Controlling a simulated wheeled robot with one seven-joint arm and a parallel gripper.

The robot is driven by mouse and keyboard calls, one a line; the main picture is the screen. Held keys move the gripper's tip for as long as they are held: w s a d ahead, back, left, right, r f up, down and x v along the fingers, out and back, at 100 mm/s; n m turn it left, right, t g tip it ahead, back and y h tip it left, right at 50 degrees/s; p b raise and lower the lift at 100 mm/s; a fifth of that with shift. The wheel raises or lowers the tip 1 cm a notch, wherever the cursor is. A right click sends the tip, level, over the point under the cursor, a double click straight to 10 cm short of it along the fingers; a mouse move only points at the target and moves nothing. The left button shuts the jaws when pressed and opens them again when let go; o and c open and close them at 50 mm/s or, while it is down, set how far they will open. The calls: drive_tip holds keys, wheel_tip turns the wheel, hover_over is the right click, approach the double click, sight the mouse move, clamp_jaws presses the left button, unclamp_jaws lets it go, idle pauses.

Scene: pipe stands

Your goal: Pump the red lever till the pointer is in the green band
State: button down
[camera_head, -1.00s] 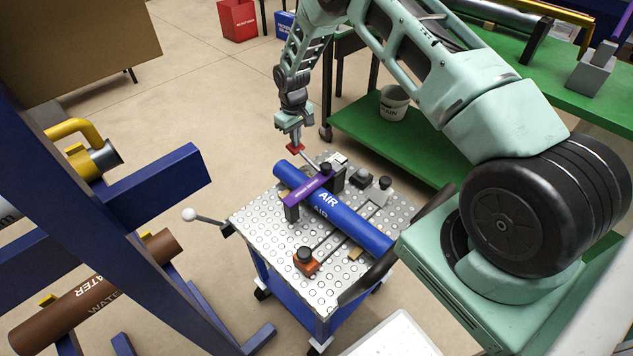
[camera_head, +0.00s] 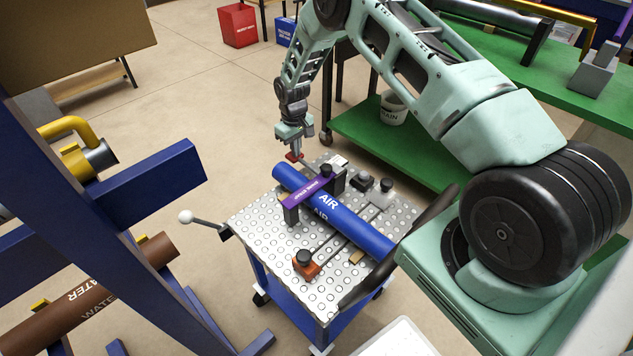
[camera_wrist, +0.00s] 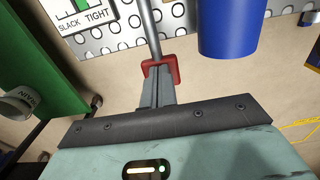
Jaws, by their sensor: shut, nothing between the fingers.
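The red lever's handle (camera_head: 293,156) is at the far edge of the perforated cart top, directly under my gripper (camera_head: 294,143). In the wrist view the red handle (camera_wrist: 161,68) sits on the end of a grey rod. My gripper (camera_wrist: 158,88) is shut and empty, its fingertips against or just at the red handle; exact contact is unclear. A gauge plate (camera_wrist: 88,14) marked SLACK and TIGHT, with some green on it, is cut off at the top of the wrist view. I cannot make out its pointer for certain.
A blue AIR pipe (camera_head: 350,222) lies across the cart (camera_head: 268,236) under a purple clamp bar (camera_head: 312,190). An orange block (camera_head: 306,264) with a black knob is near the front. A green bench (camera_head: 370,150) stands behind at right, a blue frame (camera_head: 150,185) at left.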

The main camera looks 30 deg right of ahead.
drive_tip(key=shift+r, duration=0.1)
drive_tip(key=shift+r+p, duration=2.1)
drive_tip(key=shift+r, duration=1.15)
drive_tip(key=shift+r, duration=0.1)
wheel_tip(320, 180, up, 5)
drive_tip(key=p, duration=0.3)
